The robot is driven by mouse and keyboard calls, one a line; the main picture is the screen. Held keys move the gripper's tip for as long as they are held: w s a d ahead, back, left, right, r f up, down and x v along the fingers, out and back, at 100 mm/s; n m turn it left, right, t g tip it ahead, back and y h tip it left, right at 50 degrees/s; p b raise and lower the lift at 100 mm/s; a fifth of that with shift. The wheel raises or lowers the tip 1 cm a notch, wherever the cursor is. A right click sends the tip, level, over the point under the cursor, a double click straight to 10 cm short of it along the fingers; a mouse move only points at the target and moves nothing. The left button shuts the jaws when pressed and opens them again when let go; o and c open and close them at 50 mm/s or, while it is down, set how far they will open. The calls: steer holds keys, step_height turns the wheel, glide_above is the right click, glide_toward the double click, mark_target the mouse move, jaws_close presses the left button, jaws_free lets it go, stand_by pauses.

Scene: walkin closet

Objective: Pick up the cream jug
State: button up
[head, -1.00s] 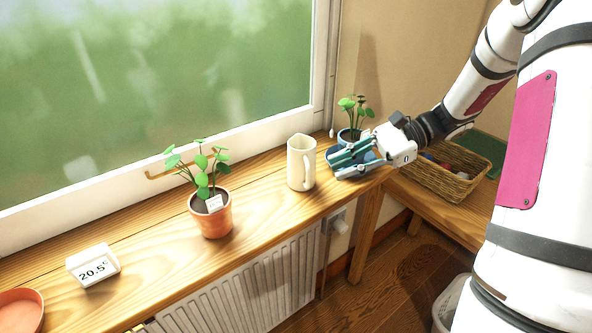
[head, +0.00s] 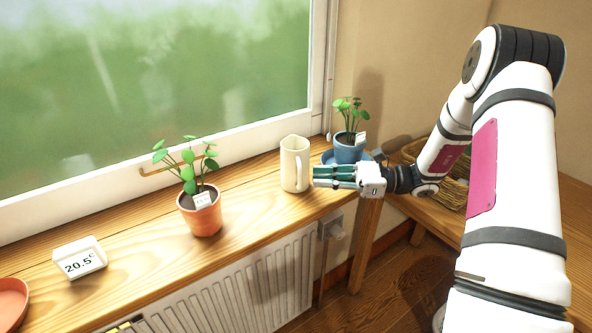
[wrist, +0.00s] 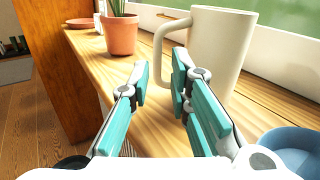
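The cream jug (head: 294,165) stands upright on the wooden windowsill, its handle turned toward the front right. In the wrist view the jug (wrist: 216,50) is just beyond the fingers, with its handle (wrist: 166,52) on the left side, above and ahead of the gap between the fingertips. My gripper (head: 316,176) is to the right of the jug at the sill's front edge, fingers pointing left. In the wrist view the teal fingers of my gripper (wrist: 160,76) are apart with nothing between them.
A plant in a blue pot (head: 348,150) stands on a blue saucer behind my gripper. A wicker basket (head: 452,194) is on the right bench. The window is behind the jug.

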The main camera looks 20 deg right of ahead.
mark_target(299, 186)
steer(key=shift+f+p+x, duration=0.2)
steer(key=shift+p+x, duration=0.1)
steer(key=shift+x, duration=2.7)
steer(key=shift+s, duration=0.15)
steer(key=shift+c, duration=0.5)
jaws_close()
